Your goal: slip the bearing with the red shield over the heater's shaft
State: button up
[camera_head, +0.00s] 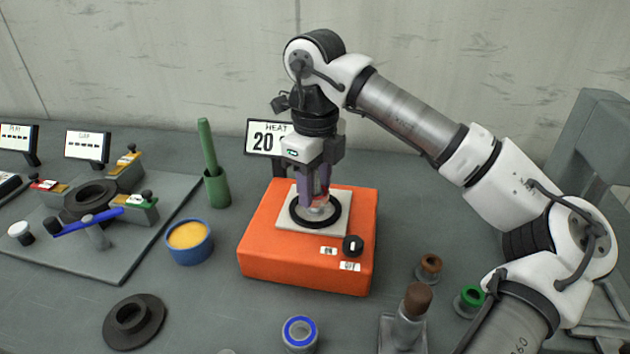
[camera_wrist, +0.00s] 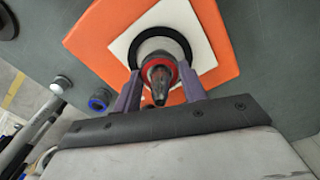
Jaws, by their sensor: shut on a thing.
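The heater (camera_head: 262,240) is an orange box with a pale square plate and a black ring on top, and both also show in the wrist view. My gripper (camera_head: 316,196) points straight down over the ring, its purple fingers shut on the bearing with the red shield (camera_wrist: 150,66). In the head view the fingers mostly hide the bearing, with a bit of red showing. In the wrist view the shaft's dark tapered tip (camera_wrist: 160,92) shows within the red ring, seemingly through it. I cannot tell how far down the bearing sits.
A display reading 20 (camera_head: 263,138) stands behind the heater. A blue cup (camera_head: 189,250) and a green holder (camera_head: 217,188) are left of it. A blue-ringed part (camera_head: 300,334), a brown-topped post (camera_head: 415,302) and a green-ringed part (camera_head: 469,299) stand in front and right.

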jog(key=o, duration=1.1)
notch_tip(320, 180, up, 14)
dwell(0.4)
